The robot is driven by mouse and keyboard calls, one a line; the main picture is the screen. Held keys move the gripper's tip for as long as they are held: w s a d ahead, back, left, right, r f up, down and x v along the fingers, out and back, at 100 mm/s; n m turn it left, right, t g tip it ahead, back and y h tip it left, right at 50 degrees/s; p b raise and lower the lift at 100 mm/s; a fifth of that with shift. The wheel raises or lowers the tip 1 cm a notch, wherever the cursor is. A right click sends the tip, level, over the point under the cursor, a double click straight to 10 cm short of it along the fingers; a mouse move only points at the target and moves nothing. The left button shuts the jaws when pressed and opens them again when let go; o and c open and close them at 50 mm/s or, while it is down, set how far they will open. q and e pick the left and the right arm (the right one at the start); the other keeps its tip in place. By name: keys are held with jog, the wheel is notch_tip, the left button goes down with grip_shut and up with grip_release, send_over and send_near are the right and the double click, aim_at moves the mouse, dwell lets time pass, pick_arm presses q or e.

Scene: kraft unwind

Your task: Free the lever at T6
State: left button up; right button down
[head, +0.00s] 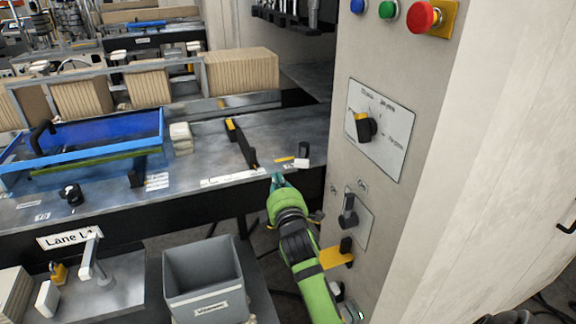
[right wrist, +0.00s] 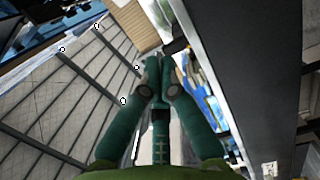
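My right gripper (head: 277,181) is at the front edge of the grey bench, left of the control cabinet. In the right wrist view its teal fingers (right wrist: 159,64) are together, with nothing visible between them. A black bar lever with a yellow end (head: 241,143) lies on the bench, up and left of the gripper and apart from it. A small black knob (head: 303,150) stands on the bench just beyond the gripper. No label I can read says T6, so I cannot tell which lever is at T6. My left gripper is not in view.
The cabinet carries a rotary switch (head: 366,127), a lower black handle (head: 348,213) and a red button (head: 422,17). A grey bin (head: 204,280) stands below, left of my right arm.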

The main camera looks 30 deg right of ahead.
aim_at(303, 157)
jog(key=p+x, duration=0.1)
jog(key=x, duration=0.5)
jog(key=shift+w+r, duration=0.1)
jog(key=shift+w, duration=0.15)
jog(key=s+d+p, duration=0.2)
jog(key=shift+d, duration=0.3)
jog(key=shift+s+d, duration=0.3)
jog(key=shift+s, duration=0.1)
jog(key=shift+w, duration=0.1)
jog(key=shift+p, duration=0.3)
